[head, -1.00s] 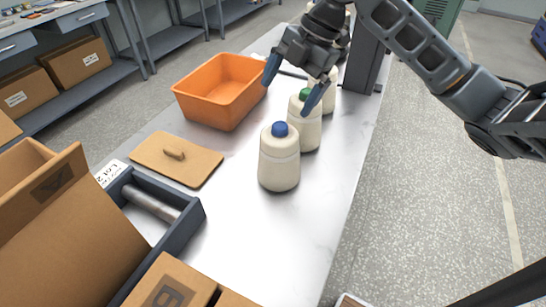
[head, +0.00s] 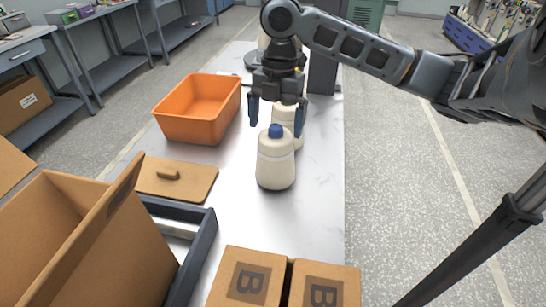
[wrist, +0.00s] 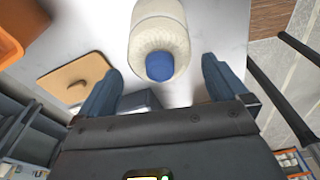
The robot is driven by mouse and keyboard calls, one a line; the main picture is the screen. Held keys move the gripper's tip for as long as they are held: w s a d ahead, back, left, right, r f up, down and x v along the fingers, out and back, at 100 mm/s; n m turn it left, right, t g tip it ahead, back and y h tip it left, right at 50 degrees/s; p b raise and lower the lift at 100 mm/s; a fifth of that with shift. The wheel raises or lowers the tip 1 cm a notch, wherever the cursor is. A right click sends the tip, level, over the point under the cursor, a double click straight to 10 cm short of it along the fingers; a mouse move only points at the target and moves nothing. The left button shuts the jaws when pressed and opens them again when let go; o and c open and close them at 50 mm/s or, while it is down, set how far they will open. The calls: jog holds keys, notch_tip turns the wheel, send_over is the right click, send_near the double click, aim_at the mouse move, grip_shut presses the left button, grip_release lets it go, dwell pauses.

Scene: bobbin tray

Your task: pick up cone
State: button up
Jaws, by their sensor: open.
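A cream, bottle-shaped cone with a blue top (head: 276,165) stands upright on the white table. My gripper (head: 276,114) is open and points down just above and behind it, with one blue finger to each side. In the wrist view the same cone (wrist: 160,28) lies ahead between the two spread fingers of my gripper (wrist: 162,72), with its blue top toward the palm. No finger visibly touches it. A second cream cone (head: 287,112) stands close behind, partly hidden by my gripper, its top out of sight.
An orange bin (head: 190,125) stands at the left, with a tan board with a small handle (head: 190,187) nearer. A dark-framed tray (head: 197,255) and open cardboard box (head: 75,235) are at front left. Boxes marked B (head: 250,270) stand in front. The table right of the cone is clear.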

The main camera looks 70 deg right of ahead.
jog(key=shift+a+f+p, duration=0.15)
jog(key=shift+f+p, duration=0.05)
jog(key=shift+f, duration=0.85)
jog(key=shift+a+f+p, duration=0.1)
jog(key=shift+f+p, duration=0.05)
jog(key=shift+f, duration=0.85)
jog(key=c, duration=1.5)
jog(key=shift+o, duration=0.2)
notch_tip(320, 180, up, 10)
jog(key=shift+b, duration=0.55)
